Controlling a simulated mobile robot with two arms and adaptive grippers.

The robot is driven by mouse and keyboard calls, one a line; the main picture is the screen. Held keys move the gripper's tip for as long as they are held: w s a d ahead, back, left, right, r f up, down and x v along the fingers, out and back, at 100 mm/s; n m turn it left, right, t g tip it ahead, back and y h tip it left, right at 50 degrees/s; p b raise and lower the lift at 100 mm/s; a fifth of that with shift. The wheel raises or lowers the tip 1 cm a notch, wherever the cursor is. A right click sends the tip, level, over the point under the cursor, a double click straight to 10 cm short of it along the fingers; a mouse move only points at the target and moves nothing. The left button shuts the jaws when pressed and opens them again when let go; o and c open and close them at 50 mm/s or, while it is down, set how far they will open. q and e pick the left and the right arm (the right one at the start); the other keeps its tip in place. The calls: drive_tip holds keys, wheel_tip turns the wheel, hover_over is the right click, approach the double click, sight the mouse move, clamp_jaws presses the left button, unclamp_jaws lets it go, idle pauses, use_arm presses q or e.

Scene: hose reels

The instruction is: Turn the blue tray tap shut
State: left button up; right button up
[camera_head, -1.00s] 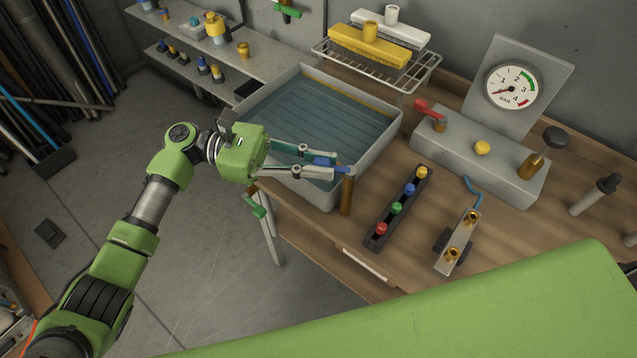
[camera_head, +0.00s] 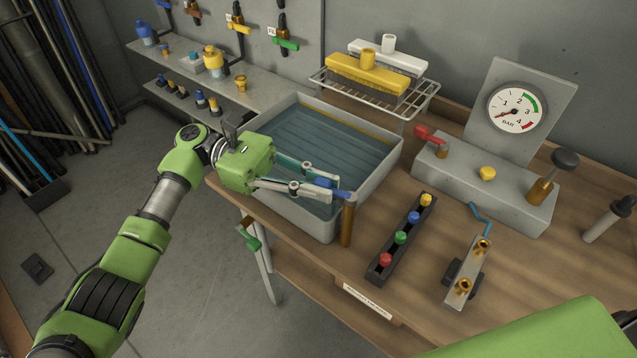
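The blue tray tap (camera_head: 343,195) is at the near right corner of the grey water tray (camera_head: 393,165), above an upright brown spout pipe (camera_head: 347,222). My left gripper (camera_head: 335,187) reaches over the tray from the left, with its two fingers apart at the tap. Blue shows between the fingers and just beyond the lower fingertip. The fingers partly hide the tap handle, so I cannot tell whether they touch it or how far it is turned. My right gripper is not in view.
A rack with coloured knobs (camera_head: 375,270) and a metal block with brass fittings (camera_head: 459,292) lie right of the tap. A gauge block with a red lever (camera_head: 430,133) stands behind them. A wire rack (camera_head: 322,77) with brushes stands behind the tray.

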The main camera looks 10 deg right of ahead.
use_arm(q)
drive_tip(key=o, duration=0.4)
drive_tip(key=shift+v, duration=6)
